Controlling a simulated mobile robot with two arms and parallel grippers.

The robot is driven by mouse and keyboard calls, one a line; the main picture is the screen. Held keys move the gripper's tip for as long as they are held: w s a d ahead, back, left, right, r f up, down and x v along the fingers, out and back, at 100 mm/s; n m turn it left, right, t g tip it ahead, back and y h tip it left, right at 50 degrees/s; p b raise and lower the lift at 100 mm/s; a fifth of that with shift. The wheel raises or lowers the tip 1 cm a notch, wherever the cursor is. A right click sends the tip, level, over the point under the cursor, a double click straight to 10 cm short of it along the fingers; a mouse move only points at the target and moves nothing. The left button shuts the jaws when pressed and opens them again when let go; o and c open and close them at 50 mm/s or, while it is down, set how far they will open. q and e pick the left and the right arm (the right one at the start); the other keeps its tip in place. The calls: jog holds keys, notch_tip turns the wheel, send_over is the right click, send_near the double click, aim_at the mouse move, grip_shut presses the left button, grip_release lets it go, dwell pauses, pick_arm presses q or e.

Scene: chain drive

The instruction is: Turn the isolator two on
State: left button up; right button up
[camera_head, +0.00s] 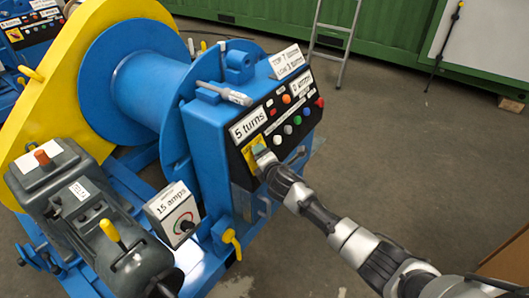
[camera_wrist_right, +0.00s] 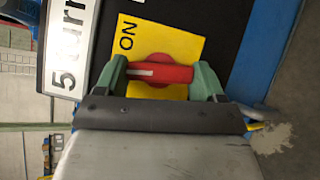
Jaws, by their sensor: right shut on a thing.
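A rotary isolator switch has a red knob (camera_wrist_right: 160,72) with a white mark, on a yellow plate (camera_wrist_right: 180,42) lettered "ON". In the right wrist view the knob lies crosswise and its white mark points to the picture's left. My right gripper (camera_wrist_right: 161,80) has its green fingers at the two ends of the knob, shut on it. In the head view the right gripper (camera_head: 262,157) is at the lower part of the black control panel (camera_head: 246,137) and partly covers the yellow plate. My left gripper is not in view.
The blue winch housing (camera_head: 200,125) carries a "5 turns" label (camera_head: 248,124) and several coloured buttons. A "15 amps" meter box (camera_head: 172,212) and a grey motor (camera_head: 75,200) stand to the left. A second machine is at the upper left.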

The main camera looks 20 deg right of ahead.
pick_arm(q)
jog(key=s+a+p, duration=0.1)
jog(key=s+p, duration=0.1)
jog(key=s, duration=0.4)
pick_arm(e)
jog(key=shift+r+m+g+h, duration=0.2)
jog(key=shift+m+g+h, duration=0.15)
jog(key=shift+m, duration=0.25)
jog(key=m+g+p, duration=0.1)
jog(key=m+p, duration=0.1)
jog(key=p, duration=0.1)
jog(key=m+g+p, duration=0.1)
jog(key=m+p, duration=0.1)
jog(key=p, duration=0.1)
jog(key=shift+r+g+p, duration=0.3)
jog(key=shift+g+p, duration=0.05)
jog(key=shift+w+f+m+g+p, duration=0.1)
jog(key=shift+m+g+p, duration=0.6)
jog(key=shift+m+p, duration=0.3)
pick_arm(q)
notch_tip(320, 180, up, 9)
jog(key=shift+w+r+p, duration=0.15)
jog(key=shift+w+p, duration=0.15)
jog(key=shift+p, duration=0.05)
pick_arm(e)
jog(key=shift+f+m+g, duration=0.1)
jog(key=shift+m+g, duration=0.6)
jog(key=shift+m, duration=0.2)
jog(key=o, duration=0.9)
jog(key=shift+o, duration=0.2)
